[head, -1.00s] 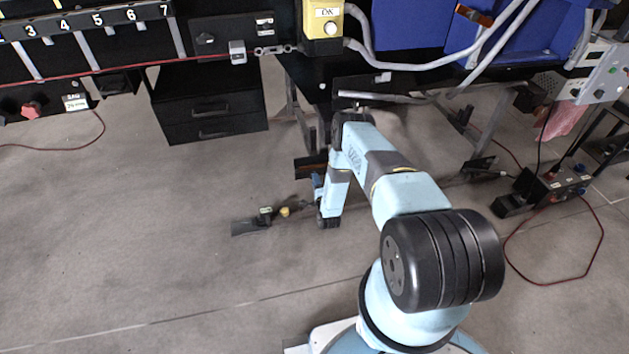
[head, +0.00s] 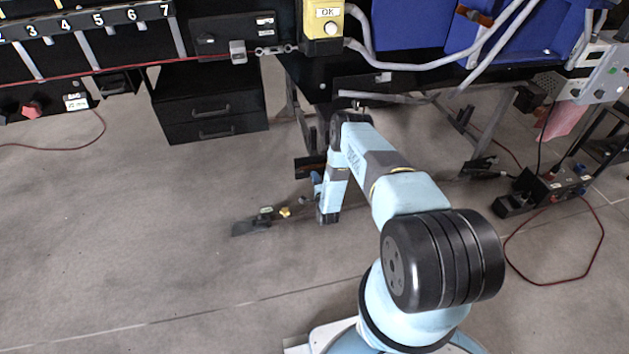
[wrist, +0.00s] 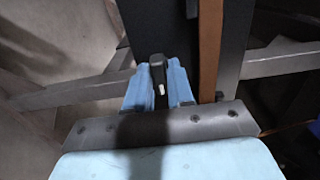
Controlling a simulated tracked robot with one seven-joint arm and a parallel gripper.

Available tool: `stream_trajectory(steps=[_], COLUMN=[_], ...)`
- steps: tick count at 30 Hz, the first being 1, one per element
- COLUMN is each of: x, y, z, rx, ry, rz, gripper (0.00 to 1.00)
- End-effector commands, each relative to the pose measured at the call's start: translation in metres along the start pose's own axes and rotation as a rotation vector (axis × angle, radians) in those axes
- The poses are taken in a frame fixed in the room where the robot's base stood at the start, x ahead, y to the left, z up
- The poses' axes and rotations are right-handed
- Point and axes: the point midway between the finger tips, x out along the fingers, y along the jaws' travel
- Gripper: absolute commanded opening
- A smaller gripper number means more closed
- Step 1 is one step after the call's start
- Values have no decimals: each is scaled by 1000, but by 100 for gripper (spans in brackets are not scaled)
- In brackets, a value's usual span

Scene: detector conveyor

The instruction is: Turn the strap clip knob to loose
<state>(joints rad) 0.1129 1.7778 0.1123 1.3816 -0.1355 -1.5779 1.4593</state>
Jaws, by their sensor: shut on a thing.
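In the wrist view the blue fingers of my gripper (wrist: 157,85) are closed on a small black knob (wrist: 158,68) with a white mark on its face. The fingers touch it from both sides and hide its sides and base. A dark upright panel (wrist: 180,30) stands behind it. A brown strap (wrist: 210,45) runs up the panel just right of the knob. In the head view my gripper (head: 316,181) shows only as a small blue patch beside my forearm; the knob is too small to make out there.
Grey metal beams (wrist: 75,92) cross behind the panel. A black drawer unit (head: 210,105) stands back left. A black control box (head: 550,185) with a red cable lies on the floor at right. A dark long piece (head: 250,227) shows at left of my arm. The floor at left is open.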

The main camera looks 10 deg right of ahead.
Motion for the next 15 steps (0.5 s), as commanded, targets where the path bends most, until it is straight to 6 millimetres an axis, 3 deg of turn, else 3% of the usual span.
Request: stream_trajectory(steps=[15], x=[-2], y=[2], z=[0], rx=[-94], ry=[-2], rz=[6], gripper=[0])
